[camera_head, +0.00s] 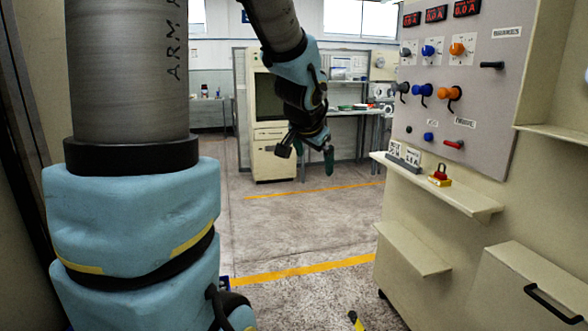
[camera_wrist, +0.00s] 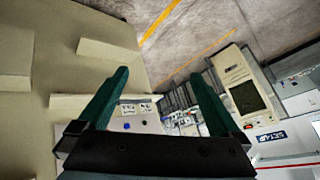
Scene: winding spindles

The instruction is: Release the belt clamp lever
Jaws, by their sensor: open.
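My gripper (camera_head: 308,156) hangs in the middle of the head view, left of the grey control panel (camera_head: 435,100) and apart from it. Its two green fingers are spread in the wrist view (camera_wrist: 160,76), with nothing between them. No label that I can read names the belt clamp lever. The panel carries a red lever (camera_head: 453,144) low down and a black handle (camera_head: 492,65) at the upper right. Which of these is the clamp lever, I cannot tell. The panel also shows small beyond the fingers in the wrist view (camera_wrist: 146,124).
Blue, orange and grey knobs sit on the panel under red displays (camera_head: 436,14). A shelf (camera_head: 470,200) juts out below, with a red and yellow padlock (camera_head: 440,175) on it. A lower ledge (camera_head: 413,248) and a drawer (camera_head: 530,285) stick out too. The floor left of them is mostly open.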

